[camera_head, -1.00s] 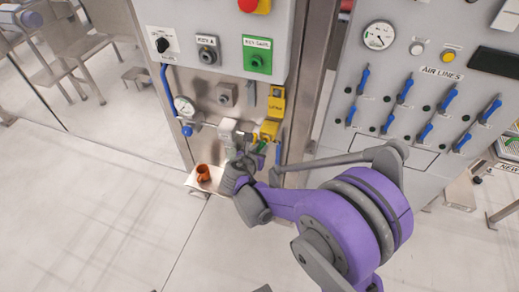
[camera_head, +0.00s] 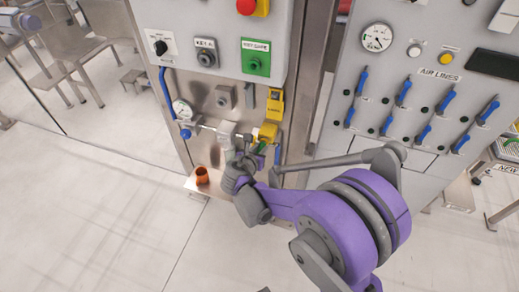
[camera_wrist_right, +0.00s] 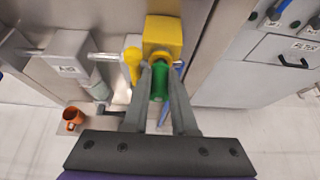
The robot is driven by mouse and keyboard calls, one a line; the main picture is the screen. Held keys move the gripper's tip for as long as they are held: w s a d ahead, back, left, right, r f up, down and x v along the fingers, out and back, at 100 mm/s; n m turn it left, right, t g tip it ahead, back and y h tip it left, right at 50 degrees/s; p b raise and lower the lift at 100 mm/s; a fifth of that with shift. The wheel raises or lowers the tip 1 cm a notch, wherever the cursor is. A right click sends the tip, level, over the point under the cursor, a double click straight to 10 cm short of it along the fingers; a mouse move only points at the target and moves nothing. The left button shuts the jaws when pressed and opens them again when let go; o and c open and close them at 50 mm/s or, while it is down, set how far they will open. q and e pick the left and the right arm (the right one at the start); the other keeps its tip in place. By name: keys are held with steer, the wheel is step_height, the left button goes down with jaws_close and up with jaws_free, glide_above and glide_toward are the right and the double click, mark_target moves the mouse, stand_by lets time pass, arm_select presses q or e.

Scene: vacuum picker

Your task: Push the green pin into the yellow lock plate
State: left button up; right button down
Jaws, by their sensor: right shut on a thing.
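The yellow lock plate (camera_wrist_right: 164,32) is a block on the cabinet front, at the top middle of the right wrist view. It also shows in the head view (camera_head: 268,130). The green pin (camera_wrist_right: 158,83) lies between the fingers of my right gripper (camera_wrist_right: 162,72), which is shut on it. The pin's far end is at the yellow ring under the block; I cannot tell how deep it sits. In the head view my right gripper (camera_head: 253,153) is just below the yellow block, and the pin is mostly hidden. My left gripper is out of view.
A grey block on a rod (camera_wrist_right: 70,50) is left of the plate. A yellow knob (camera_wrist_right: 133,57) hangs close beside the fingers. An orange mug (camera_head: 202,175) stands on a small shelf (camera_head: 190,185) below. A metal post (camera_head: 312,75) is on the right.

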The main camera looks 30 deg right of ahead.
steer(key=shift+w+d, duration=0.3)
steer(key=shift+d, duration=0.05)
steer(key=c, duration=0.6)
jaws_free()
steer(key=shift+c, duration=0.2)
steer(key=shift+a, duration=0.1)
steer(key=shift+s+a+r, duration=0.3)
steer(key=shift+a+r, duration=0.05)
steer(key=shift+a, duration=0.05)
steer(key=shift+p+v, duration=0.6)
steer(key=shift+v, duration=0.55)
steer(key=shift+p+v, duration=0.35)
steer(key=shift+v, duration=0.85)
steer(key=shift+s, duration=0.1)
